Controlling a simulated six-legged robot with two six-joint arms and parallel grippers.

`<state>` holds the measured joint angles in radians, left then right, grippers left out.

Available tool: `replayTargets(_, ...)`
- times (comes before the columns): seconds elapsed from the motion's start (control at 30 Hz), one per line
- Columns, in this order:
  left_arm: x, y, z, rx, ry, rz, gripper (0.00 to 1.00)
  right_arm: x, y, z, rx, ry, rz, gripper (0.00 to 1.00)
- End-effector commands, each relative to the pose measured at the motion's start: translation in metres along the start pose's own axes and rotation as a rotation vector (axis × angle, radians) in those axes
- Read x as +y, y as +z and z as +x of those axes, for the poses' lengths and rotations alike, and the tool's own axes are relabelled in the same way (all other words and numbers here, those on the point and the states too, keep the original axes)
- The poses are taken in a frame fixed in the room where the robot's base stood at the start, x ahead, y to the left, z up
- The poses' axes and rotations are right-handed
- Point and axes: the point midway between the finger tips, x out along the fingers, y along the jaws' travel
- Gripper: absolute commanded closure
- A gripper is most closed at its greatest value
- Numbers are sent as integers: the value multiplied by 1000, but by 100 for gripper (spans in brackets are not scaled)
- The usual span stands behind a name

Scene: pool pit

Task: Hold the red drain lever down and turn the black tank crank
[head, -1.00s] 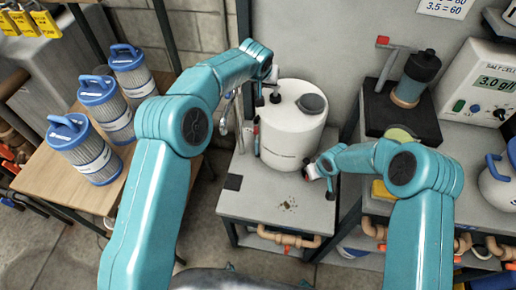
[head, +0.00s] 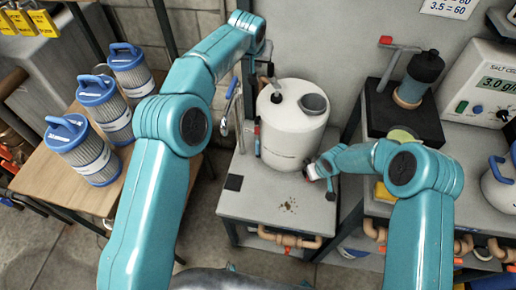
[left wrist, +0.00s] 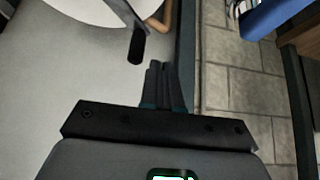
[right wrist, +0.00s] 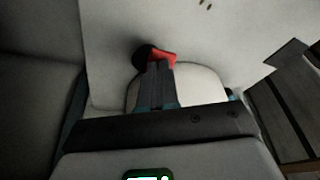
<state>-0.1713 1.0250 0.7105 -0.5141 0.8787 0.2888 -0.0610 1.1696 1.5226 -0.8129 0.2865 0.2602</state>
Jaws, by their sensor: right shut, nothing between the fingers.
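The white tank (head: 292,135) stands on the grey bench. The black crank (head: 277,97) is on its top, and its dark handle also shows in the left wrist view (left wrist: 136,46). My left gripper (head: 267,74) is above and behind the crank in the head view; its fingers are together, beside the handle with a small gap, holding nothing. The red drain lever (right wrist: 163,57) shows at the fingertips of my right gripper (right wrist: 158,64), low at the tank's front right. The right fingers are shut and empty, overlapping the lever; I cannot tell whether they press it.
A black box (head: 402,115) with a dark bottle and a red-tipped lever (head: 386,41) stands on the right bench. Several blue-topped filter cartridges (head: 98,105) stand on a wooden table at the left.

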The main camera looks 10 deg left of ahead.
Motion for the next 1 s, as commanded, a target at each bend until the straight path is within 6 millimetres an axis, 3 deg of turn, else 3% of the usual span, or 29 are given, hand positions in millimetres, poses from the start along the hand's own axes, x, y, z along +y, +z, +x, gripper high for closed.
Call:
replayTargets(0.17,1,-7,-12,-6,0,0,100,0,-3,-2,8,-1,-3,100)
replayTargets(0.53,2,-6,-12,-13,4,1,100,0,-2,-3,3,1,-2,100)
replayTargets(1.0,3,-5,-12,-14,5,2,100,0,-14,-42,4,1,-2,100)
